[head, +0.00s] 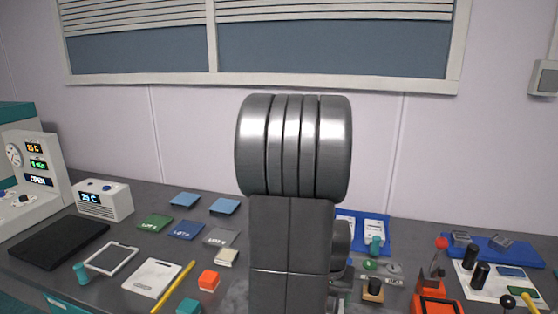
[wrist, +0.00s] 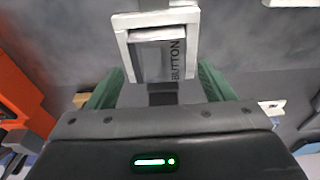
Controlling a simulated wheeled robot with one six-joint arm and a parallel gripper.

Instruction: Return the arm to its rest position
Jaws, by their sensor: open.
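My arm (head: 291,240) rises upright in the middle of the head view, with a big silver joint on top. It hides the bench and wall behind it. My gripper (wrist: 161,88) shows in the wrist view with its two green fingers spread apart. Nothing is clamped between them. A white-framed block labelled BUTTON (wrist: 152,57) shows just beyond and between the fingers; I cannot tell how far off it is. I cannot make out the gripper in the head view.
The dark bench (head: 140,215) holds coloured pads, a white display box (head: 102,200), a black plate (head: 60,244) and a yellow pencil (head: 172,288). At the right are an orange device (head: 436,302) and a blue tray (head: 497,249). An orange part (wrist: 22,95) shows left in the wrist view.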

